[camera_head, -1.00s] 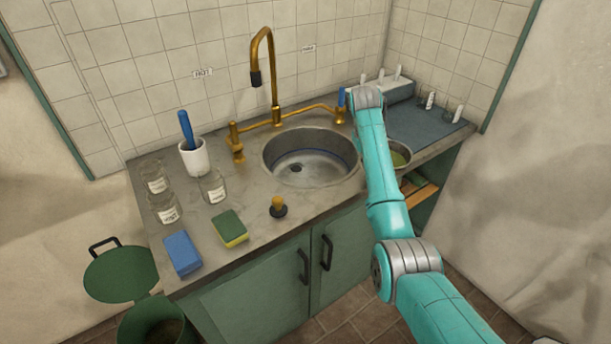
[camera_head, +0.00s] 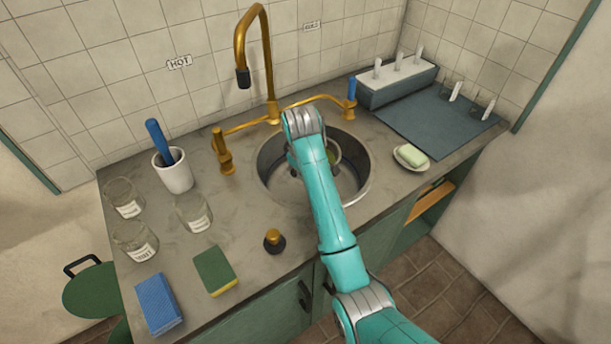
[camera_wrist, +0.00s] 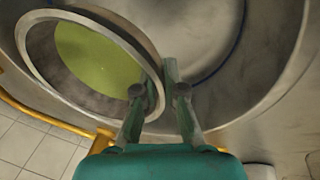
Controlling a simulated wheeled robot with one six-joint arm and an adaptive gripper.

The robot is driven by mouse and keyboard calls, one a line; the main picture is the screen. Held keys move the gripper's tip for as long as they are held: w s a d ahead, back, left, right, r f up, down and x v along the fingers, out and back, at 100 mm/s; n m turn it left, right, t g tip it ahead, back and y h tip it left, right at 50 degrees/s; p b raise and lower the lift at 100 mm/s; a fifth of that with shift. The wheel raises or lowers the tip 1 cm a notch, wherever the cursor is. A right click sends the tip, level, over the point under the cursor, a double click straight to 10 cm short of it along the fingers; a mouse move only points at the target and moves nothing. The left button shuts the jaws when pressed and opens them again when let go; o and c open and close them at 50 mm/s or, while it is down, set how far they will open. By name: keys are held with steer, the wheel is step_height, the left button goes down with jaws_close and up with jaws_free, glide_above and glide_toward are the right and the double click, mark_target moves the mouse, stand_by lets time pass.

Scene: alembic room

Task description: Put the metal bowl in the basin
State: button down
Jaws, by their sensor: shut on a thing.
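The metal bowl (camera_wrist: 42,54) is round and grey with yellow-green contents inside. In the wrist view it fills the upper left, tilted in the picture. My gripper (camera_wrist: 160,90) is shut on its rim. In the head view, part of the bowl (camera_head: 334,153) shows beside my wrist, over the inside of the round metal basin (camera_head: 359,178). My arm hides the rest of the bowl and the gripper there. The basin wall (camera_wrist: 270,50) also shows in the wrist view around the bowl. I cannot tell whether the bowl touches the basin floor.
A brass tap (camera_head: 268,60) arches behind the basin. A dark-based stopper (camera_head: 274,241) stands in front. Glass jars (camera_head: 194,214), a white cup (camera_head: 174,171), a sponge (camera_head: 215,271) and a blue cloth (camera_head: 158,303) are left. A soap dish (camera_head: 411,158) is at right.

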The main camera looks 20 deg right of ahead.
steer(key=f, duration=1)
steer(key=shift+a+f, duration=0.1)
steer(key=shift+a, duration=0.1)
steer(key=shift+f, duration=0.1)
steer(key=c, duration=1.3)
jaws_free()
steer(key=shift+o, duration=0.2)
steer(key=v, duration=1.2)
steer(key=shift+s, duration=0.1)
